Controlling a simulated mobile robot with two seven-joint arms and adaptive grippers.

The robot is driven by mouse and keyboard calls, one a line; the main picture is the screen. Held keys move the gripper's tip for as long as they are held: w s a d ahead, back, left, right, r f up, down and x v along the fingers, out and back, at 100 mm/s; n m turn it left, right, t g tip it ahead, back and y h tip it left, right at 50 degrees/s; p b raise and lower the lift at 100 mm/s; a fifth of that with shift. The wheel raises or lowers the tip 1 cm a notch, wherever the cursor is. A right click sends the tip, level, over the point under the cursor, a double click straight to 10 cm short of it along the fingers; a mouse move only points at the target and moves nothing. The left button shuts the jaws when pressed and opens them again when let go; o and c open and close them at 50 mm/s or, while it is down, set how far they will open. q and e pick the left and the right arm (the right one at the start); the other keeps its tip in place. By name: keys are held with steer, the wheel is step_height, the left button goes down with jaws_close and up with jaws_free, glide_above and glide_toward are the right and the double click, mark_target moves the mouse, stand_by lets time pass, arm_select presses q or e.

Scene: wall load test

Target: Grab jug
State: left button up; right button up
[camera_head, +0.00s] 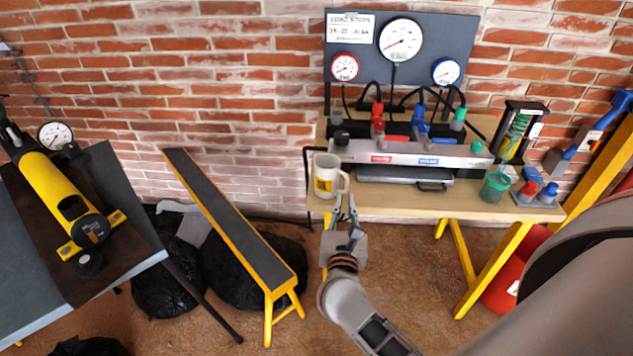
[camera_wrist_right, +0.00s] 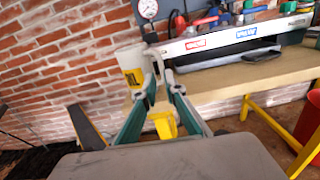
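The jug (camera_head: 326,176) is a white mug-like vessel with a yellow label. It stands upright at the left end of the wooden workbench (camera_head: 400,200), its handle on the right side. It also shows in the right wrist view (camera_wrist_right: 132,66), just beyond the fingertips. My right gripper (camera_head: 345,208) is in front of the bench edge, close to the handle. Its two green-grey fingers (camera_wrist_right: 161,82) are apart with a narrow gap, and the handle shows just past the tips. I see no grip on the jug. My left gripper is not in view.
A test rig (camera_head: 410,152) with hoses and gauges stands right of the jug. A green-lidded cup (camera_head: 495,186) is farther right. A narrow yellow-framed bench (camera_head: 230,215) and black bags (camera_head: 165,265) are at left. A yellow cylinder (camera_head: 60,195) lies on the left table.

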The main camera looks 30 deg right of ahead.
mark_target(347, 186)
steer(key=x, duration=0.6)
steer(key=shift+w+d+p, duration=0.1)
steer(key=shift+d+p, duration=0.05)
steer(key=shift+p, duration=0.15)
steer(key=shift+w+d, duration=0.2)
steer(key=shift+w, duration=0.2)
jaws_close()
steer(key=shift+r, duration=0.1)
